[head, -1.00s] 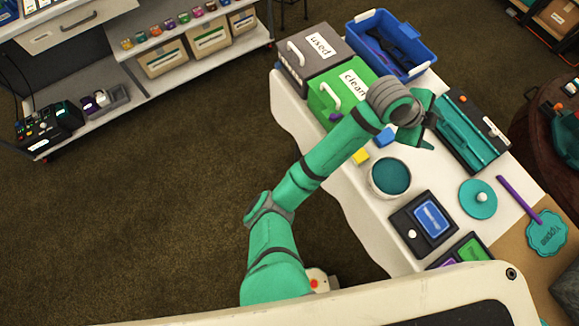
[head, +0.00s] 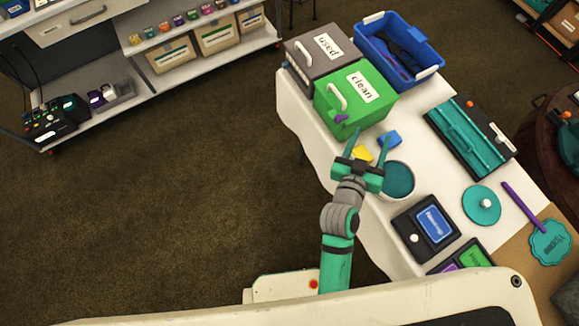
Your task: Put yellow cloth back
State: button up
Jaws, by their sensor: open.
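The yellow cloth (head: 363,154) is a small folded piece on the white table (head: 308,117), in front of the green box labelled "clean" (head: 372,112). My gripper (head: 368,146) is open, with its two fingers pointing up the picture. The cloth shows between the fingers; I cannot tell how high above it the gripper is. A blue cloth (head: 389,139) lies just right of the yellow one, near the right finger. The grey box labelled "used" (head: 306,45) stands behind the clean box. Both boxes look closed.
A teal-filled pot (head: 398,180) stands close to the right of my gripper. A blue bin (head: 429,72) is at the table's back. A teal toolbox (head: 465,146), a round teal lid (head: 481,204) and a dark case (head: 411,241) occupy the right side.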

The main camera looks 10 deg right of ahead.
jog(key=s+a+f+n+t+y, duration=0.1)
jog(key=s+a+f+n+y, duration=0.15)
jog(key=a, duration=0.25)
jog(key=s+a+f+n+y, duration=0.1)
jog(key=s+a+f+y, duration=0.1)
jog(key=s+a, duration=0.25)
jog(key=s+a+r+t+y, duration=0.1)
jog(key=s+a+r+y, duration=0.2)
jog(key=s+a, duration=1.1)
jog(key=a+n+y, duration=0.1)
jog(key=a, duration=0.2)
jog(key=shift+s+a+r, duration=0.15)
jog(key=shift+s+r, duration=0.05)
jog(key=shift+s, duration=0.1)
jog(key=shift+w, duration=0.1)
